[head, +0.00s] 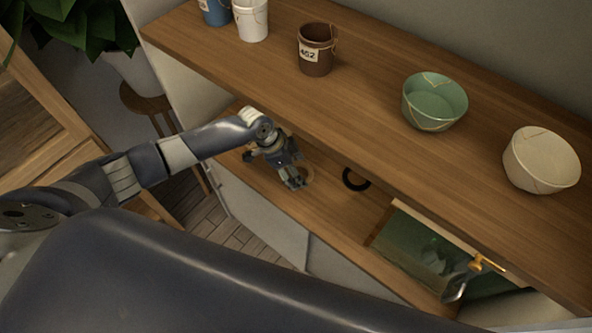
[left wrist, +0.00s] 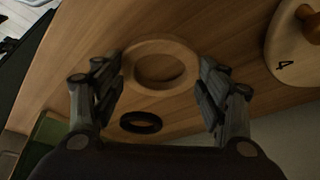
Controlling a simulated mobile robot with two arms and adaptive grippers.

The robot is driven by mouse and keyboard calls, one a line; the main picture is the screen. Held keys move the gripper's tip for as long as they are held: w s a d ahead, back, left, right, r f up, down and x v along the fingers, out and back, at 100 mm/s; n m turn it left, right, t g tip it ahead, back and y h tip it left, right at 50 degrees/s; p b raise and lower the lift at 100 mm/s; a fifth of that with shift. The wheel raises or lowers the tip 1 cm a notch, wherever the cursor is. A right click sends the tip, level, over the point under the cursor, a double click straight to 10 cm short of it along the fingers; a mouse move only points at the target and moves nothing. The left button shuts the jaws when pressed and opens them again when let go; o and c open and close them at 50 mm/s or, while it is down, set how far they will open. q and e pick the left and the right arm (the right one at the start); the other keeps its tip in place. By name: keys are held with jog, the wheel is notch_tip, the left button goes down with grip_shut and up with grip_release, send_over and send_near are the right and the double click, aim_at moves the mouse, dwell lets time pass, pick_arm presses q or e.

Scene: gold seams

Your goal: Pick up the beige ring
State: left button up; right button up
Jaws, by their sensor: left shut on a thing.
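The beige ring (left wrist: 160,46) lies between the fingers of my left gripper (left wrist: 160,75) in the left wrist view, flat over the wooden surface. The fingers are closed on its two sides. In the head view my left gripper (head: 293,180) reaches down to the lower wooden shelf, and only part of the beige ring (head: 310,175) shows beside the fingertips. I cannot tell whether the ring is clear of the shelf. My right gripper is not in view.
A black ring (head: 346,180) lies close by on the lower shelf. A green-sided box (head: 411,245) stands to the right. The upper shelf above carries a brown pot (head: 316,60), a green bowl (head: 432,108) and a cream bowl (head: 538,165). A wooden lid marked 4 (left wrist: 285,45) is near.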

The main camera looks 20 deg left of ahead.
pick_arm(q)
notch_tip(320, 180, up, 2)
jog(key=shift+w+r+b, duration=0.1)
jog(key=shift+r+b, duration=0.05)
jog(key=shift+b, duration=0.2)
jog(key=s+a+r+b, duration=0.1)
jog(key=s+a, duration=0.2)
jog(key=s, duration=0.4)
jog(key=s+a+r+b, duration=0.1)
jog(key=s+a, duration=0.3)
jog(key=s, duration=0.2)
jog(key=w+a+n+b, duration=0.1)
jog(key=w+a+n, duration=0.1)
jog(key=w, duration=0.6)
jog(key=w+a+r+n+t+y+b, duration=0.1)
jog(key=w+a+n+b, duration=0.1)
jog(key=w, duration=0.6)
jog(key=w+a+n+t+y+b, duration=0.1)
jog(key=w+a+n+b, duration=0.1)
jog(key=w+n, duration=0.3)
jog(key=shift+w+a+r, duration=0.1)
jog(key=shift+w+a, duration=0.2)
jog(key=shift+w, duration=0.35)
jog(key=shift+w+a+r, duration=0.1)
jog(key=shift+w+a, duration=0.2)
jog(key=shift+w, duration=0.4)
jog(key=shift+w+a, duration=0.3)
jog(key=shift+w, duration=0.45)
jog(key=shift+f, duration=1.85)
jog(key=shift+f, duration=0.1)
